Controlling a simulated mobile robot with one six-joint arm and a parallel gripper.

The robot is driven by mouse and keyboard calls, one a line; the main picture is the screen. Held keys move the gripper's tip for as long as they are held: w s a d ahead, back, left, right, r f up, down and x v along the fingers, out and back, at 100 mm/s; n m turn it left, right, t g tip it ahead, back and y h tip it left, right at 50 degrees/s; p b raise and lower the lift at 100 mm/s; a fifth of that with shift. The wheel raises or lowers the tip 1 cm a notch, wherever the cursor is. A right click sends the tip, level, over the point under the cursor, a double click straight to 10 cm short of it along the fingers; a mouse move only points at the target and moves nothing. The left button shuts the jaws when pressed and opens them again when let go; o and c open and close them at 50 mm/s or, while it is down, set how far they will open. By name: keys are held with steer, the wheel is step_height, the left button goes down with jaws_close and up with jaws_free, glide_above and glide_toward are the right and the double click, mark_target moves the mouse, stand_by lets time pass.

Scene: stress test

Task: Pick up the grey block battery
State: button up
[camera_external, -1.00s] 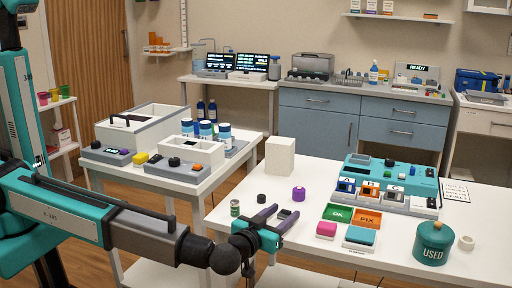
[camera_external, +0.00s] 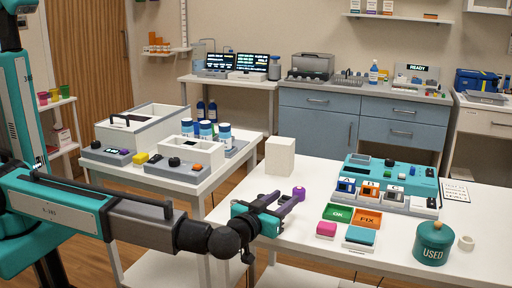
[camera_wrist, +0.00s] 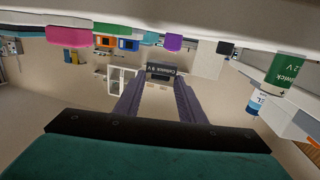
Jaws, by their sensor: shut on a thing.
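The grey block battery (camera_wrist: 164,70) is dark, with a printed label. In the wrist view, whose picture is upside down, it sits between the tips of my purple-grey fingers. My gripper (camera_external: 283,204) is shut on it, low over the white table in the external view. There the fingers largely hide the battery. I cannot tell whether it still touches the table.
A purple cylinder (camera_external: 299,193) stands just beyond the fingertips. A green cylinder (camera_wrist: 287,69) and a small black item (camera_wrist: 225,47) are nearby. A white block (camera_external: 280,157) stands behind. Green OK (camera_external: 338,212) and orange FIX trays (camera_external: 367,218) lie to the right.

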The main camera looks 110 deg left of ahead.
steer(key=shift+r, duration=2.75)
